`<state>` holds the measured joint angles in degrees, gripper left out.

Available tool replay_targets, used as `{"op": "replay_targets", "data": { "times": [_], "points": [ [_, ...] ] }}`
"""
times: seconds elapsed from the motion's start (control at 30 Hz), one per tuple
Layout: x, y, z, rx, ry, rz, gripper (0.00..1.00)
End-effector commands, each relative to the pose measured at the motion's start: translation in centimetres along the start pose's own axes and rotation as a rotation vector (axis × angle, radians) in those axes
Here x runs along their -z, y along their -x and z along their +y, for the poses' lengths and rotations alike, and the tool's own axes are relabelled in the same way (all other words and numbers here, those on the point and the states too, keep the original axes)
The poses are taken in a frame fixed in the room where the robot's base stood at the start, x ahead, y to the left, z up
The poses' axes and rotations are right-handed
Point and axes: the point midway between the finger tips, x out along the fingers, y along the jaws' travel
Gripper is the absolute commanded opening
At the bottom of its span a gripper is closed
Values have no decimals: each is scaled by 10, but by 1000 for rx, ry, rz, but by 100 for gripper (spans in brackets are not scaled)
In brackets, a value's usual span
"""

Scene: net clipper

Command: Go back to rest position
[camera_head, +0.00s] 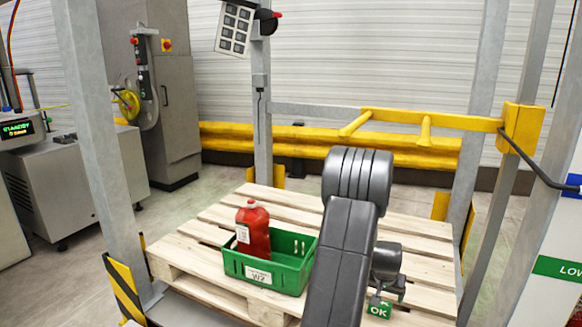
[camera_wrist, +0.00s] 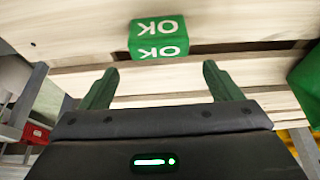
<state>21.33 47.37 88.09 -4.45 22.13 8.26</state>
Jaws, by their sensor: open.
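My gripper (camera_wrist: 158,90) is open and empty in the wrist view, with its two green fingers apart. Beyond the fingertips a green block marked OK (camera_wrist: 158,38) lies on the wooden pallet (camera_wrist: 70,35), apart from the fingers. In the head view my arm reaches over the right part of the pallet (camera_head: 420,245). The green OK block (camera_head: 379,308) shows there just below my gripper (camera_head: 388,290), partly hidden by it.
A green bin (camera_head: 262,272) labelled W2 stands on the pallet with a red bottle (camera_head: 253,230) in it. Grey posts (camera_head: 100,140) and a yellow bar (camera_head: 440,120) frame the pallet. A grey cabinet (camera_head: 165,100) stands at the back left.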

Motion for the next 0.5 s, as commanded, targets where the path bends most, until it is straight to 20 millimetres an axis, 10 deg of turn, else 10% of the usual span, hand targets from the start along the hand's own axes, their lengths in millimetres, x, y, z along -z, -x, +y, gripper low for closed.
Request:
{"op": "replay_targets", "data": {
  "times": [0.5],
  "points": [
    [23,77,-25,9,37,0,85]
  ]
}}
